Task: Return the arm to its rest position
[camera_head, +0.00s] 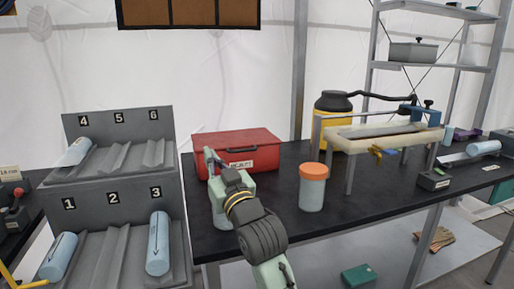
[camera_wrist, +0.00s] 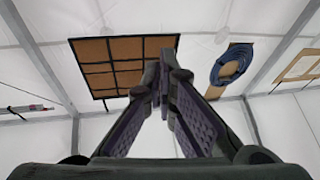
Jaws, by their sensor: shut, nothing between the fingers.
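My gripper (camera_wrist: 165,85) is shut with its fingertips together and nothing between them in the wrist view. It points up toward the tent wall and a brown framed board. In the head view my arm rises from the bottom middle, and my gripper (camera_head: 210,158) is in front of the red box (camera_head: 237,151), over the near left part of the black table (camera_head: 290,222). I cannot tell whether it touches the box.
A grey numbered rack (camera_head: 117,127) at left holds light blue cylinders in slots 1, 3 and 4. An orange-lidded jar (camera_head: 312,187) stands right of my arm. A stand (camera_head: 385,130) and yellow container (camera_head: 333,108) are farther right. A glove (camera_head: 434,239) lies below the table.

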